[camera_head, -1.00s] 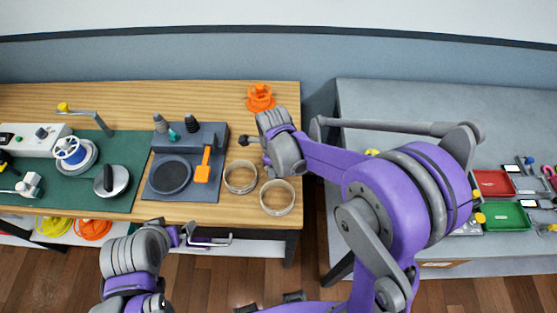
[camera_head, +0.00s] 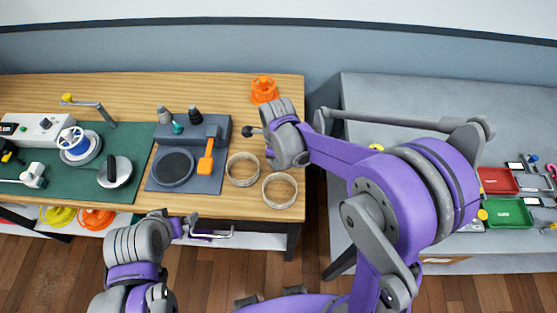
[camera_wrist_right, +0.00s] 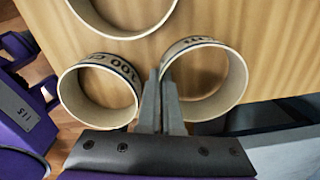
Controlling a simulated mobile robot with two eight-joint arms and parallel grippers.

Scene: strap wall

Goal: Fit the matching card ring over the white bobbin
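Two pale card rings, a left one (camera_head: 243,169) and a nearer one (camera_head: 280,190), stand on the wooden table in the head view. The right wrist view shows three: a near ring (camera_wrist_right: 72,95) marked "100", an upper ring (camera_wrist_right: 85,12), and a far ring (camera_wrist_right: 238,78) with partly hidden print. My right gripper (camera_wrist_right: 161,74) has its narrow fingers at the far ring's wall; its grip is unclear. My arm hides that ring in the head view. A white-flanged bobbin wound in blue (camera_head: 73,146) sits at left. My left gripper (camera_head: 190,219) is near the table's front edge, fingers unclear.
A dark grey fixture (camera_head: 205,182) with a round recess and orange lever stands left of the rings. A green mat (camera_head: 75,188) lies beneath the bobbin's base. An orange object (camera_head: 264,90) stands behind. A gap separates the table from the grey bench (camera_head: 410,95).

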